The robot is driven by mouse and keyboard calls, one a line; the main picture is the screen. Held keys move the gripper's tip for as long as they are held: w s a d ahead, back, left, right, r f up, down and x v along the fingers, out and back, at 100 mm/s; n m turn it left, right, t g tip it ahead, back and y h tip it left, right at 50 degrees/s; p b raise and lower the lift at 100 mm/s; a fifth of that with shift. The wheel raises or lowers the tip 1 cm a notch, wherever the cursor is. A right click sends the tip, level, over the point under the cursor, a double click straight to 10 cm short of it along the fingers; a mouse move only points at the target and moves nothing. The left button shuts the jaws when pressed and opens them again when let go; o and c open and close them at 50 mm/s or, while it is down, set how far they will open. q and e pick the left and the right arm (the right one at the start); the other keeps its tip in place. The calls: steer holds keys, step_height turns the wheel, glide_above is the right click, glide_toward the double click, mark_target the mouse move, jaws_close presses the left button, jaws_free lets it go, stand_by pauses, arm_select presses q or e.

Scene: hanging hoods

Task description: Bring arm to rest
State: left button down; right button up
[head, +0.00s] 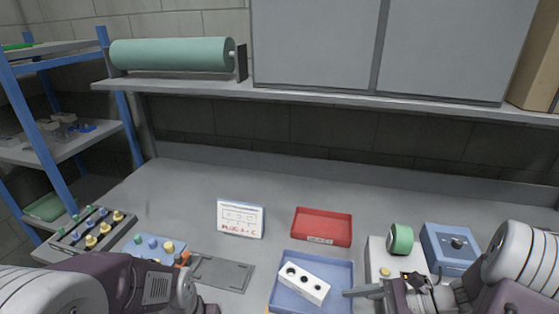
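My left arm comes in from the lower left, and its wrist end (185,290) is at the bottom edge, in front of the grey plate (222,272). Its fingers cannot be made out. My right arm comes in from the lower right, with its gripper (362,292) pointing left at the right edge of the blue tray (345,270). Only one grey finger shape shows clearly, so its opening cannot be told. A white block with several dark holes (312,289) lies in the blue tray, left of the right gripper and apart from it.
A red tray (322,240) and a sign card (240,232) stand behind. A green roll (402,239) sits on a pale box near a blue box (450,246). A rack of knobbed parts (95,232) is at left. An overhead shelf (330,98) spans the back. The rear bench is clear.

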steer(key=s+a+f+n+g+h, duration=0.1)
steer(key=s+a+n+g+h, duration=0.6)
steer(key=n, duration=0.4)
steer(key=w+d+n+t+h, duration=0.1)
steer(key=d+n+t, duration=0.1)
steer(key=w+d+f+n+t+h, duration=0.1)
steer(key=d+n+h, duration=0.1)
steer(key=n, duration=0.1)
steer(key=d+f+n+t+h, duration=0.1)
steer(key=d+n+t, duration=0.1)
steer(key=d, duration=0.1)
steer(key=shift+w+f+t+h, duration=0.1)
steer(key=shift+w+t+h, duration=0.2)
steer(key=shift+w+h, duration=0.1)
